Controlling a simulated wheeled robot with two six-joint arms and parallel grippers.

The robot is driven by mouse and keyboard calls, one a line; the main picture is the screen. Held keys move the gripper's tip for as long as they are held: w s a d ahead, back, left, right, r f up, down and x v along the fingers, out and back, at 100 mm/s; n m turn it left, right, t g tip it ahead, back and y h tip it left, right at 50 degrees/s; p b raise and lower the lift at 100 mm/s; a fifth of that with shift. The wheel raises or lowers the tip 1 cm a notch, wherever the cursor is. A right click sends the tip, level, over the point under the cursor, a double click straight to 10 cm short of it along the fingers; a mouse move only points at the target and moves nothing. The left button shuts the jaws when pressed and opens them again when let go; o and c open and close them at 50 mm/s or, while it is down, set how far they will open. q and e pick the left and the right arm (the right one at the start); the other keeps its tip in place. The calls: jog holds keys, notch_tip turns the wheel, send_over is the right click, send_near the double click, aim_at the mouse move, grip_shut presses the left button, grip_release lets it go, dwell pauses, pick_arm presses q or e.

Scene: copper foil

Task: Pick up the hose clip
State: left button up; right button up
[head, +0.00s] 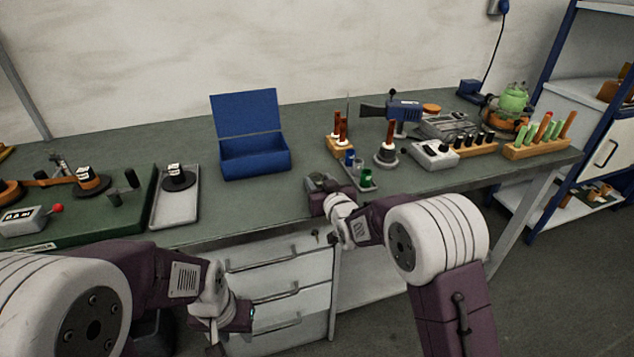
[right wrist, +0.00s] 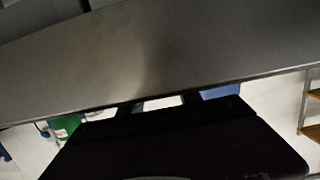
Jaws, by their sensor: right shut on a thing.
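My right gripper (head: 320,188) is over the front part of the green bench top, to the right of the blue box. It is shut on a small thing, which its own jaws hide. In the right wrist view the dark gripper body fills the lower middle and what it holds cannot be made out. I cannot pick out the hose clip in either view. My left gripper (head: 232,322) hangs low in front of the drawers, below the bench top, and whether its jaws are open or shut cannot be seen.
An open blue box (head: 255,162) stands at the bench's middle. A grey tray (head: 176,212) with a black spool is to its left. A small rack (head: 362,178) with blue and green pieces stands just beyond my right gripper. Drawers (head: 285,290) are below the bench edge.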

aim_at(319, 183)
notch_tip(319, 183, up, 4)
jog(key=shift+r+p, duration=0.15)
jog(key=shift+p, duration=0.55)
jog(key=s+d+r+p, duration=0.1)
jog(key=s+d+r, duration=0.5)
jog(key=s, duration=0.3)
jog(key=shift+s+d+r, duration=0.15)
jog(key=shift+d+r, duration=0.2)
jog(key=shift+d, duration=0.2)
